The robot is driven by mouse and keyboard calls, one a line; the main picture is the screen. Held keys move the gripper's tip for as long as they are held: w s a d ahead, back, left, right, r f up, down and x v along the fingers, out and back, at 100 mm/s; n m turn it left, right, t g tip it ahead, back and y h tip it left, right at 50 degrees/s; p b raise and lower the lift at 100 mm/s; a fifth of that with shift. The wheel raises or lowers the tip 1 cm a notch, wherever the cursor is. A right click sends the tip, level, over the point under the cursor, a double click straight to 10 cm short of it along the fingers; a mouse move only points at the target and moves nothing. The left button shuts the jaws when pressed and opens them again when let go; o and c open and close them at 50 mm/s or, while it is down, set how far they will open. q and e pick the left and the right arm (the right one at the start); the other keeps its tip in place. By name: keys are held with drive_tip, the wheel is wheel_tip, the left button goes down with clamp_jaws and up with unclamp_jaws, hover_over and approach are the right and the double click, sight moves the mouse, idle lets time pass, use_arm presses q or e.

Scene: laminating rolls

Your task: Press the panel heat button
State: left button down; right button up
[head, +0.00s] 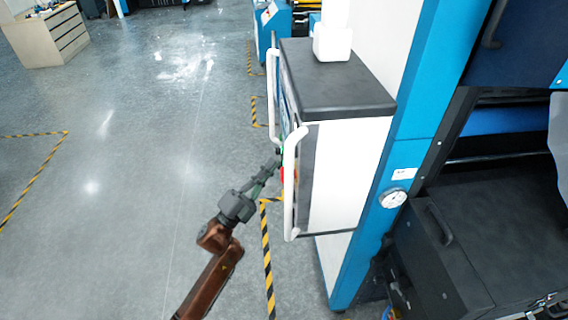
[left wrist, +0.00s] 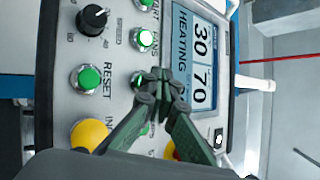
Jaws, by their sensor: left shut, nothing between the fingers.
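The grey control panel (left wrist: 112,58) fills much of the left wrist view, turned sideways. Its screen (left wrist: 196,60) reads HEATING with 30 and 70. My left gripper (left wrist: 160,76) is shut and empty, its fingertips in front of the panel beside a partly covered green button (left wrist: 138,80). I cannot tell whether they touch it. The fingers hide labels, and no heat button label is readable. In the head view, my left gripper (head: 277,155) reaches the panel cabinet's left face, seen nearly edge-on. My right gripper is not in view.
A black knob (left wrist: 95,16) and a yellow button (left wrist: 89,134) are nearby. White handles (head: 291,180) flank the panel. The floor (head: 130,190) to the left is clear.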

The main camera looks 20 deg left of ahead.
use_arm(q)
drive_tip(key=s+a, duration=0.1)
drive_tip(key=a, duration=0.1)
drive_tip(key=s+a, duration=0.1)
drive_tip(key=a, duration=0.1)
drive_tip(key=shift+s+a, duration=0.1)
drive_tip(key=shift+s, duration=0.2)
idle(0.6)
